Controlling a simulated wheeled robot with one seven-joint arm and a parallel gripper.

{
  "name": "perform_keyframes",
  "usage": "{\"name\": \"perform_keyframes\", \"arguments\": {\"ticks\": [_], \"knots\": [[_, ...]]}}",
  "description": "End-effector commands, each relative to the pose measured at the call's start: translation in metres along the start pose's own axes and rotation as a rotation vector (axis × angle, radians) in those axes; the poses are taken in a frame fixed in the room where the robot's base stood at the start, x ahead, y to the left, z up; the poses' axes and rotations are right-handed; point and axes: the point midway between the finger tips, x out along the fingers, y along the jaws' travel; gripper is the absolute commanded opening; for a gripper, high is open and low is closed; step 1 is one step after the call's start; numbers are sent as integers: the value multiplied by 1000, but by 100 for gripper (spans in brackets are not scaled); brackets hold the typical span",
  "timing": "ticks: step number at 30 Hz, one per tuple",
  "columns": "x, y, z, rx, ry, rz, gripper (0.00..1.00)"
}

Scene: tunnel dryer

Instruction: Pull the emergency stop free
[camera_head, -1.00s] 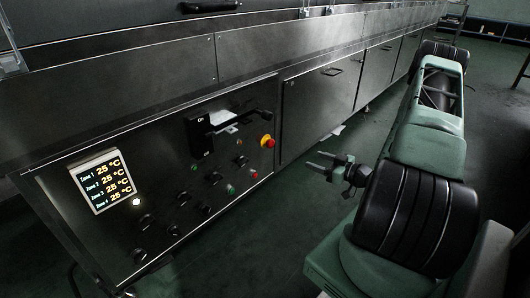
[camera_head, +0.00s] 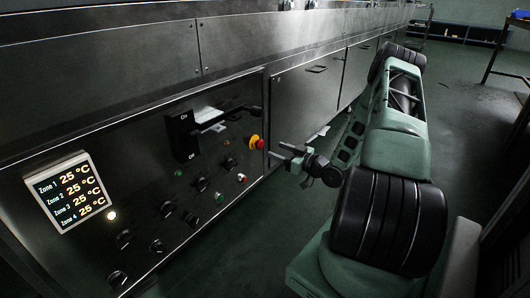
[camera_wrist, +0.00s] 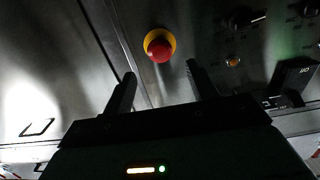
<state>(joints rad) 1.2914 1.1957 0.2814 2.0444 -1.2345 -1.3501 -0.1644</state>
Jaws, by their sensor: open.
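The emergency stop (camera_head: 257,142) is a red mushroom button on a yellow collar, at the right end of the dark control panel. In the wrist view the emergency stop (camera_wrist: 159,46) shows ahead of the fingers, between their lines and nearer the right one. My gripper (camera_head: 277,152) is open and empty, just right of the button in the head view. In the wrist view my gripper (camera_wrist: 160,84) has its two dark fingers spread apart, with the button beyond the tips. I cannot tell the exact distance left between them.
A black On/Off switch (camera_head: 184,135) with a handle stands left of the button. Several knobs and small buttons sit below it. A lit zone display (camera_head: 68,190) reads 25 °C. Closed cabinet doors (camera_head: 308,88) line the machine to the right. The floor (camera_head: 447,95) beyond my arm looks clear.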

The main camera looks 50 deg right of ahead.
Motion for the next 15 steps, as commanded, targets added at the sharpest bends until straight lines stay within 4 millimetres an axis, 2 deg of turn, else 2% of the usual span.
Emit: {"name": "perform_keyframes", "arguments": {"ticks": [1, 6, 10, 15], "knots": [[11, -1, 4, -1, 1, -4, 58], [41, -1, 3, -1, 2, -2, 58], [56, 0, 2, 0, 1, -2, 58], [64, 0, 1, 1, -1, 0, 58]]}}
